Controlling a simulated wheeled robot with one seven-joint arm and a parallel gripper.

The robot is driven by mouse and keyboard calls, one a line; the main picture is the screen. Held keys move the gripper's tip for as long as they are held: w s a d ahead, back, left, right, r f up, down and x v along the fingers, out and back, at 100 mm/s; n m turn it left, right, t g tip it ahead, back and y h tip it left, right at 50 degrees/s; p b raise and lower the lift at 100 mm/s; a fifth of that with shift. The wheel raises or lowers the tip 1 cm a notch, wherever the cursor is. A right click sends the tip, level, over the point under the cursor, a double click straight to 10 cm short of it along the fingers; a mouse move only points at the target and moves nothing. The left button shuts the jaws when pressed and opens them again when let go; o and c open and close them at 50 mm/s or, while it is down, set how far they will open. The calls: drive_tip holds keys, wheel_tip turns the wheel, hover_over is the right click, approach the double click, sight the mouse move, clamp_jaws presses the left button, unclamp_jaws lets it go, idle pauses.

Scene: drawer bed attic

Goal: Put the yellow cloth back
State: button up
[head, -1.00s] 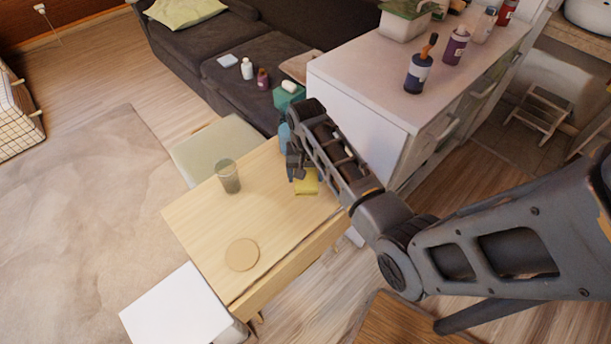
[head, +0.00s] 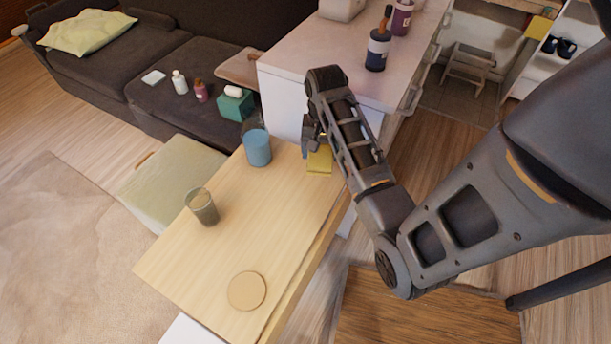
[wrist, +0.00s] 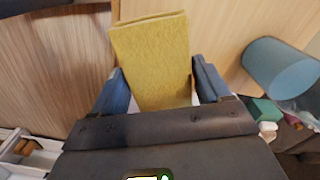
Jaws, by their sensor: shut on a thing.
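The yellow cloth (head: 320,160) is a small folded piece near the far right end of the light wooden table (head: 190,265). In the wrist view the cloth (wrist: 152,55) stands out between the two blue fingers of my gripper (wrist: 157,75). My gripper (head: 312,147) is shut on the cloth. I cannot tell whether the cloth touches the tabletop. Part of the cloth and the fingers are hidden by my wrist in the head view.
A blue cup (head: 257,148) stands just left of my gripper; it also shows in the wrist view (wrist: 280,68). A glass (head: 202,207) and a round coaster (head: 246,291) are on the table. A white cabinet (head: 285,100) with bottles stands behind. The table's middle is clear.

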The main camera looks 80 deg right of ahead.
sight(319, 179)
wheel_tip(319, 179, down, 10)
drive_tip(key=shift+r, duration=0.25)
drive_tip(key=shift+f, duration=0.1)
drive_tip(key=o, duration=1)
